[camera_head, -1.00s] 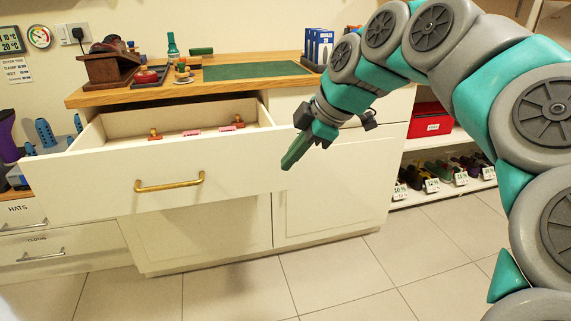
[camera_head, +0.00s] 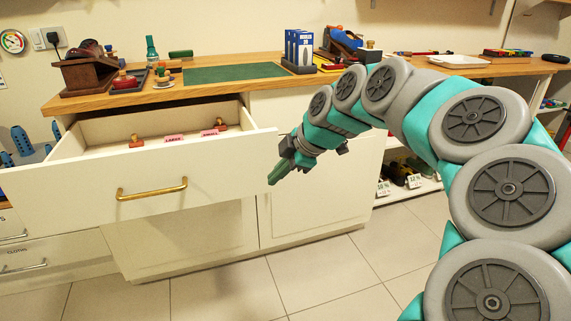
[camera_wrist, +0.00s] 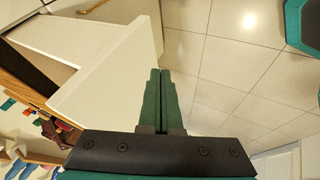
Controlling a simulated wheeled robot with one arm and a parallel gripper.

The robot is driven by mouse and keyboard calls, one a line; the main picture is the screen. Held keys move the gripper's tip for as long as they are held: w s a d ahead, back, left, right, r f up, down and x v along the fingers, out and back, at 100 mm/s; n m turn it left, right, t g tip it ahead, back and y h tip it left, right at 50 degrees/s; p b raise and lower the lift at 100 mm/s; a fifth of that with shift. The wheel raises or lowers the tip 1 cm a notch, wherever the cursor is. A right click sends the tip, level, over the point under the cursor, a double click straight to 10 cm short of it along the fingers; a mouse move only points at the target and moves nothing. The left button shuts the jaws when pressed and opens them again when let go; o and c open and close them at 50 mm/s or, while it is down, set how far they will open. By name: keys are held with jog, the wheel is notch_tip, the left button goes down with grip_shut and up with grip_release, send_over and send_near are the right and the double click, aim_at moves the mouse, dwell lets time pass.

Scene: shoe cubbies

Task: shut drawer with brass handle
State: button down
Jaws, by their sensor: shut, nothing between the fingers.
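The drawer (camera_head: 230,170) with the brass handle (camera_head: 152,189) stands pulled out from the cabinet under the wooden counter, in the head view. Inside it lie small wooden-handled stamps (camera_head: 136,141) and pink labelled blocks (camera_head: 174,139). My gripper (camera_head: 277,175) is shut and empty, at the right end of the drawer front, to the right of the handle. In the wrist view my shut green fingers (camera_wrist: 161,88) are beside the end of the drawer front (camera_wrist: 105,85). I cannot tell whether they touch it. The handle shows partly at the top of the wrist view (camera_wrist: 92,6).
The wooden counter (camera_head: 215,88) holds a green mat, a dark wooden stand and blue boxes (camera_head: 299,48). Closed cabinet doors (camera_head: 180,240) are below the drawer. Low shelves with shoes (camera_head: 405,172) are at the right. The tiled floor (camera_head: 320,275) in front is clear.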

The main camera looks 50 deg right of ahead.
aim_at(262, 176)
jog(key=shift+w+d+r+p, duration=0.1)
jog(key=shift+w+d+p, duration=0.1)
jog(key=shift+w+d, duration=0.45)
jog(key=shift+w+d+r+p, duration=0.15)
jog(key=shift+w+d, duration=0.2)
jog(key=shift+w, duration=0.5)
jog(key=shift+w+f, duration=0.1)
jog(key=shift+f, duration=0.05)
jog(key=shift+d, duration=0.1)
